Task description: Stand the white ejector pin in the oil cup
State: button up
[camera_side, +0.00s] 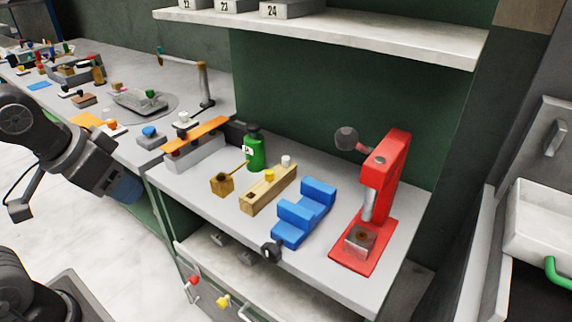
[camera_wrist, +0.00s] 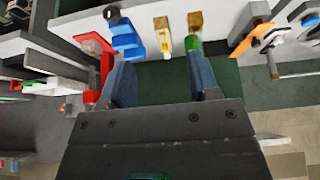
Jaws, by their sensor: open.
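The white ejector pin (camera_side: 286,160) stands upright in the far end of a wooden block (camera_side: 262,197), behind a yellow-topped pin (camera_side: 269,175). In the wrist view the block (camera_wrist: 161,23) is near the top and the white pin (camera_wrist: 166,56) is at its lower end. A square ochre cup (camera_side: 221,187), apparently the oil cup, stands left of the block with a thin stick leaning out of it; the cup also shows in the wrist view (camera_wrist: 195,18). My gripper (camera_side: 127,190) is open and empty, well left of these things; its spread fingers (camera_wrist: 163,82) show in the wrist view.
A green bottle (camera_side: 255,150) stands behind the cup and block. A blue stepped block (camera_side: 303,212) and a red press (camera_side: 385,190) stand to the right. An orange strip on a grey block (camera_side: 195,152) lies left. A white shelf (camera_side: 340,35) hangs above the bench.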

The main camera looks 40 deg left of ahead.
jog(key=w+r+n, duration=0.1)
jog(key=w+r, duration=0.3)
jog(key=w, duration=0.4)
jog(key=n+g+y, duration=0.2)
jog(key=n, duration=0.4)
send_over(286, 157)
jog(key=s+d, duration=0.2)
jog(key=s, duration=0.1)
jog(key=f, duration=1.7)
jog(key=shift+w+a+f, duration=0.15)
jog(key=shift+a+f, duration=0.05)
jog(key=shift+a, duration=0.05)
jog(key=shift+y, duration=0.3)
jog(key=shift+w+x, duration=0.2)
jog(key=shift+x, duration=1.2)
jog(key=shift+w+x, duration=0.15)
jog(key=shift+x, duration=1.2)
jog(key=shift+r, duration=0.1)
jog(key=c, duration=1)
